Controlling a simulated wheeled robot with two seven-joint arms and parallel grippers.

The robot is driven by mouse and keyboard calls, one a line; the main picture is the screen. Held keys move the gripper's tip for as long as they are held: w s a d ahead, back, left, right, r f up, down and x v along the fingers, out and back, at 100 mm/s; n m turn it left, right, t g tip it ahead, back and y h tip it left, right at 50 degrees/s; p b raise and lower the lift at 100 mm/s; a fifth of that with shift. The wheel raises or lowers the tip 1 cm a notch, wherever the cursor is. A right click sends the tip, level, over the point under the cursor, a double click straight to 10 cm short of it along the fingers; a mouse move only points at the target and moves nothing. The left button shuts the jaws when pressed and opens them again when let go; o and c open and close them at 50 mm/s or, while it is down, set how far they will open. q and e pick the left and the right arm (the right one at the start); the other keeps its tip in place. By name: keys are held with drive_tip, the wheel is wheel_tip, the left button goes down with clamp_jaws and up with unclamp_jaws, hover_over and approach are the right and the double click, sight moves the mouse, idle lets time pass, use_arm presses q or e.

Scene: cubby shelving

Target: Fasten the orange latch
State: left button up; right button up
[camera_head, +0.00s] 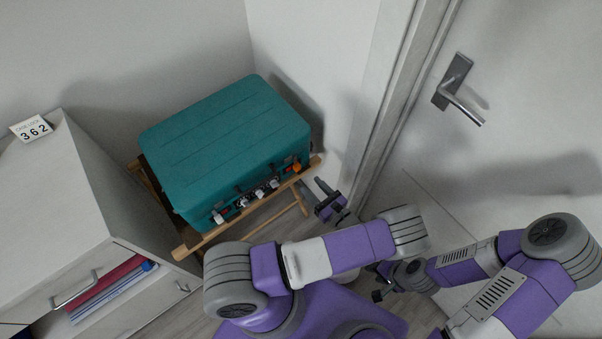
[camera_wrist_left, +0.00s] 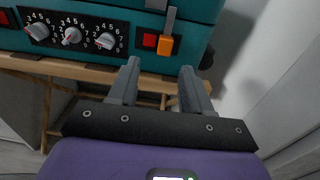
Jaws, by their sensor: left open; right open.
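A teal suitcase (camera_head: 225,140) lies closed on a wooden rack. The orange latch (camera_head: 297,167) is at the right end of its front face. My left gripper (camera_head: 315,187) is open and empty, just in front of and right of the latch. In the left wrist view its fingertips (camera_wrist_left: 157,65) point at the latch, apart from it. My right gripper (camera_head: 373,283) is open and empty, low near the door.
Number dials (camera_wrist_left: 71,35) line the suitcase front, left of the latch. The wooden rack (camera_head: 210,237) runs under the case. A cabinet (camera_head: 55,200) with a "362" card (camera_head: 32,130) stands at left. A door with a handle (camera_head: 460,100) is at right.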

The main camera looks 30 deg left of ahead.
sight(299, 169)
use_arm(q)
drive_tip(key=shift+t, duration=0.3)
drive_tip(key=b+x, duration=0.1)
drive_tip(key=x, duration=0.6)
drive_tip(key=shift+w+a+r+b, duration=0.1)
drive_tip(key=shift+w+r+b, duration=0.1)
drive_tip(key=shift+w+b, duration=0.1)
use_arm(e)
drive_tip(key=shift+f, duration=0.8)
use_arm(q)
drive_tip(key=shift+c, duration=0.3)
